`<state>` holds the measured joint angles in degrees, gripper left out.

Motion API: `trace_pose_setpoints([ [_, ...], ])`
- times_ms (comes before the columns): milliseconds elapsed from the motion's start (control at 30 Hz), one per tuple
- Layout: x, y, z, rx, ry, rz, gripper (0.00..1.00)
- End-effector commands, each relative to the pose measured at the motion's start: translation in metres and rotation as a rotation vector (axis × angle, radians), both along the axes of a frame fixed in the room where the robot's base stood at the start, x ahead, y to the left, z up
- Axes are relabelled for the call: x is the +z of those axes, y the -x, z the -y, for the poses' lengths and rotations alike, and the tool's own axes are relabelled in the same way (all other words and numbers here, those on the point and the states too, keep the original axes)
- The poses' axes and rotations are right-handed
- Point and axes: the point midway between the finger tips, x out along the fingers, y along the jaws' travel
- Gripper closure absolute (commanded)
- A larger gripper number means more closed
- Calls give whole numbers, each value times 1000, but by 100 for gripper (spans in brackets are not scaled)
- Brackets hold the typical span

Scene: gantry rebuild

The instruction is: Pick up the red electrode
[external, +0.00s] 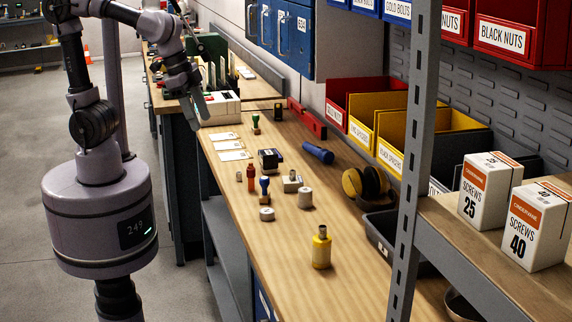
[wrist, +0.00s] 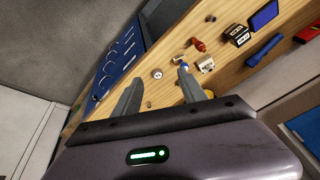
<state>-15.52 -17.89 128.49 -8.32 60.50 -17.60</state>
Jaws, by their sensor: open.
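The red electrode (external: 251,179) is a small red cylinder standing on the wooden bench, among other small parts. In the wrist view a red piece (wrist: 199,46) that looks like it lies beyond the right fingertip. My gripper (external: 197,106) hangs at the bench's left side, toward the far end, and is apart from the electrode. In the wrist view my gripper (wrist: 160,75) has its two fingers spread with nothing held between them.
Close to the electrode are a blue-handled piece (external: 264,187), a pale block (external: 292,183) and a dark block (external: 268,160). A blue cylinder (external: 318,153) and a yellow canister (external: 321,248) are also on the bench. A grey rack post (external: 414,150) stands at right.

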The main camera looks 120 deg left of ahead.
Motion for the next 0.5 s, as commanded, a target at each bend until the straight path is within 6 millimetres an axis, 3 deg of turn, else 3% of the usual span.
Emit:
trace_pose_setpoints([
  [33, 13, -17, -32, 170, 59, -43, 51],
  [67, 11, -26, -51, 278, 96, -63, 51],
  [100, 6, -36, -77, 413, 142, -86, 51],
  [233, -20, -48, -145, 754, 253, -137, 51],
  [333, -36, -48, -171, 886, 295, -157, 51],
  [500, -79, -47, -177, 924, 307, -164, 51],
])
